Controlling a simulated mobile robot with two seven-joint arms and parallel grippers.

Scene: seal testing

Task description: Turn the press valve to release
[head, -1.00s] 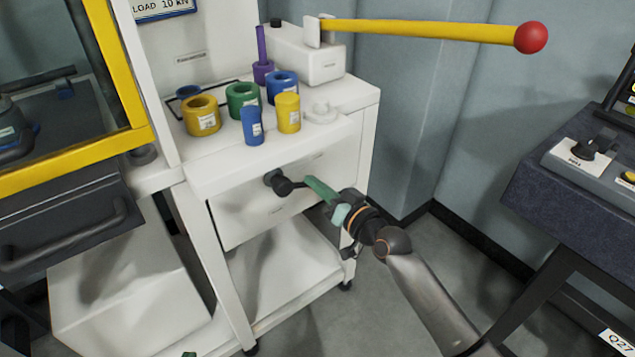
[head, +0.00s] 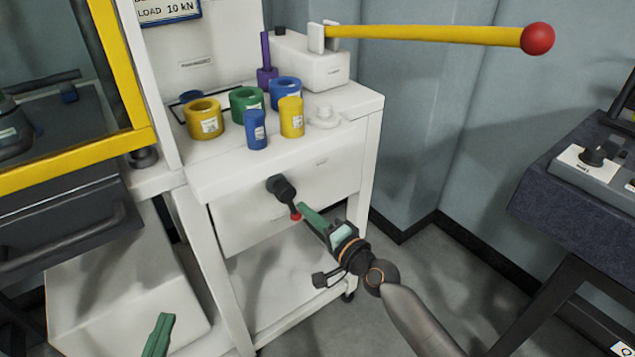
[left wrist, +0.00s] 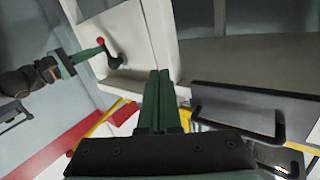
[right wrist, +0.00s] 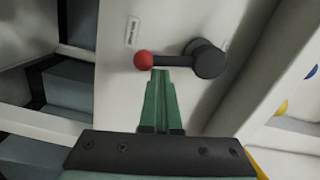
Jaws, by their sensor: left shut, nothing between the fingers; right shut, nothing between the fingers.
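The press valve is a black knob (head: 281,187) with a short black lever on the front panel of the white press cabinet. A red ball (head: 295,216) tips the lever, which points down and slightly right in the head view. My right gripper (head: 304,209) is shut and empty, its green fingertips right beside the red ball. In the right wrist view, the ball (right wrist: 144,60) is just beyond the fingertips; I cannot tell whether they touch. My left gripper (head: 165,320) is shut and empty, low at the left. The valve also shows in the left wrist view (left wrist: 114,62).
Yellow, green and blue rings (head: 246,104) and small cylinders stand on the cabinet top (head: 345,105). A long yellow pump lever (head: 430,34) with a red ball extends right above. A dark bench (head: 560,185) stands at the right. A black drawer handle (head: 65,240) juts out at the left.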

